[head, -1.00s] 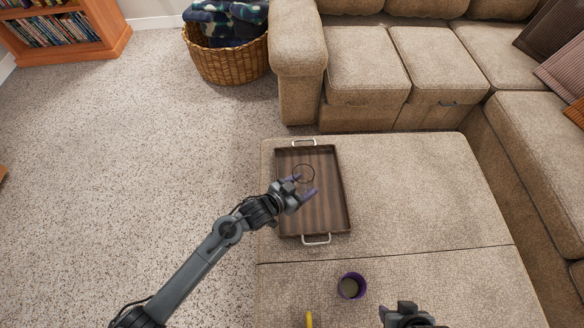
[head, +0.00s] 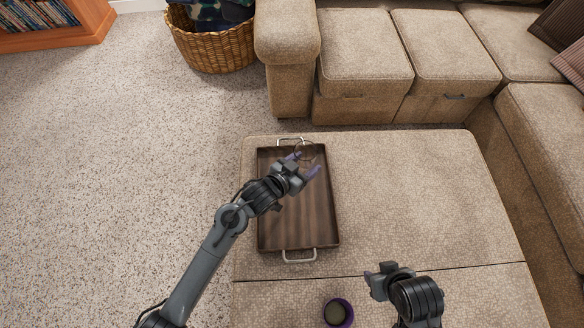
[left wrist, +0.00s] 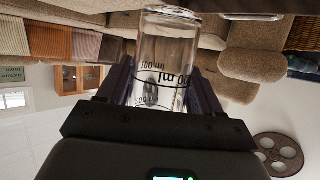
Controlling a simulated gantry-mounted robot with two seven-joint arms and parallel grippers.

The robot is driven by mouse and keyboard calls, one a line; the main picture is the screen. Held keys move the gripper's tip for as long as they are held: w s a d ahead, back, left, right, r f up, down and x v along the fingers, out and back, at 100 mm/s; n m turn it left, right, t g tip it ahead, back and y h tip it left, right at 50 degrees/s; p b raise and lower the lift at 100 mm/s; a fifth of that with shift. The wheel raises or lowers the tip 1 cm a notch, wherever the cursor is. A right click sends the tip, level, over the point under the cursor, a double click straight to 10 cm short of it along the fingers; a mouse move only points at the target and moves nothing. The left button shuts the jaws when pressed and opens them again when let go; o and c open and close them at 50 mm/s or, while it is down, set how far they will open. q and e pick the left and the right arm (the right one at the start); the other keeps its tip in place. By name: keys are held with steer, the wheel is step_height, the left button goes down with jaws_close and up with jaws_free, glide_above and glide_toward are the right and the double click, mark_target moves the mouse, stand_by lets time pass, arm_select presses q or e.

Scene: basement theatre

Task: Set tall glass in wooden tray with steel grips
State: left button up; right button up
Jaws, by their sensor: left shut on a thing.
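The tall glass is clear with dark measuring marks. In the left wrist view the glass (left wrist: 165,62) stands between both fingers of my left gripper (left wrist: 163,95), which is shut on it. In the head view only the thin rim of the glass (head: 305,142) shows clearly, by my left gripper (head: 305,164). The dark wooden tray with steel grips (head: 298,225) lies on the ottoman, empty where I see it. The glass appears over its far right part; its height above the tray is unclear. My right gripper (head: 376,281) is right of the tray; its fingers are unclear.
A purple cup (head: 338,314) stands on the ottoman (head: 410,200) near the bottom edge. The ottoman right of the tray is clear. A sofa (head: 360,60) and a wicker basket (head: 215,50) stand beyond.

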arm_select(q)
steer(key=w+a+f+b, duration=0.1)
steer(key=f, duration=0.1)
steer(key=w+a+f+b, duration=0.1)
steer(key=w+f, duration=0.1)
steer(key=w+a+f+b, duration=0.1)
steer(key=f, duration=0.2)
steer(key=shift+w+a+f, duration=0.1)
steer(key=shift+w+a, duration=0.05)
steer(key=shift+a, duration=0.05)
arm_select(e)
steer(key=x, duration=0.3)
steer(key=shift+s+d+f, duration=0.25)
steer(key=shift+d+f, duration=0.05)
steer(key=shift+f, duration=0.15)
arm_select(q)
steer(key=shift+f, duration=0.15)
arm_select(e)
steer(key=shift+a, duration=0.1)
arm_select(q)
steer(key=o, duration=1.3)
steer(key=shift+f, duration=0.1)
